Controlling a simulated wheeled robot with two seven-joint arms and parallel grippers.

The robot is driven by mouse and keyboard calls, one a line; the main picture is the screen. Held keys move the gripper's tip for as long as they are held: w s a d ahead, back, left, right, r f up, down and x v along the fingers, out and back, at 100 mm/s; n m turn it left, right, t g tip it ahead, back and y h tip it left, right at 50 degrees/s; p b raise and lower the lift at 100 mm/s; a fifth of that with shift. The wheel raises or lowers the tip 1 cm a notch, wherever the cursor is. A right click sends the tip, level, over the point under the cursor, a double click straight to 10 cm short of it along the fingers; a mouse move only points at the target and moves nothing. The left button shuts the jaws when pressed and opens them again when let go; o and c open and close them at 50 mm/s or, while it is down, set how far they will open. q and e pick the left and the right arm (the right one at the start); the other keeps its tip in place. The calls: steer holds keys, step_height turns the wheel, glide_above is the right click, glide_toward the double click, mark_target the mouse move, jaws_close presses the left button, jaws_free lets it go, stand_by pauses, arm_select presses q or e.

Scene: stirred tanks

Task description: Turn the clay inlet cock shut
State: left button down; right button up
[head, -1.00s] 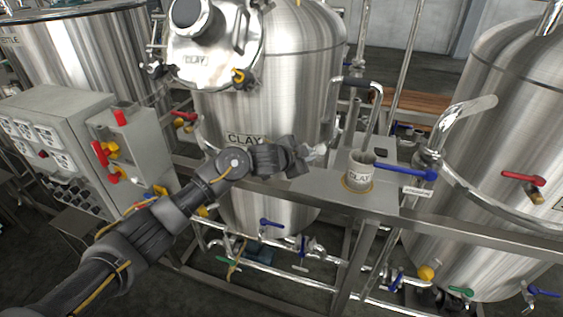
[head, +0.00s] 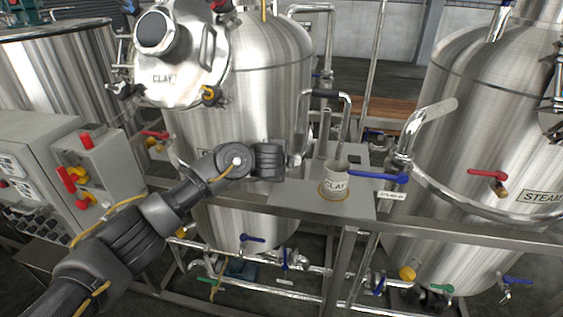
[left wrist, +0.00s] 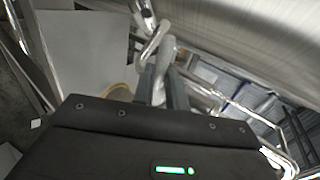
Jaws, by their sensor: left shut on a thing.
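The tall steel clay tank (head: 255,85) stands mid-view, with CLAY on its round hatch (head: 182,62). My right gripper is not in view.
A CLAY cup (head: 335,182) stands on a steel shelf (head: 300,196) right of my gripper. A blue lever (head: 378,177) is beside it. A bent pipe (head: 347,120) rises behind. A control box (head: 110,165) stands left, and a steam tank (head: 465,110) right.

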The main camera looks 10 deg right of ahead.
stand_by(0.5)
arm_select(q)
steer(key=c, duration=1.4)
jaws_free()
steer(key=p+v, duration=0.1)
steer(key=v, duration=0.9)
steer(key=shift+s+r+p, duration=0.3)
steer(key=shift+p, duration=0.05)
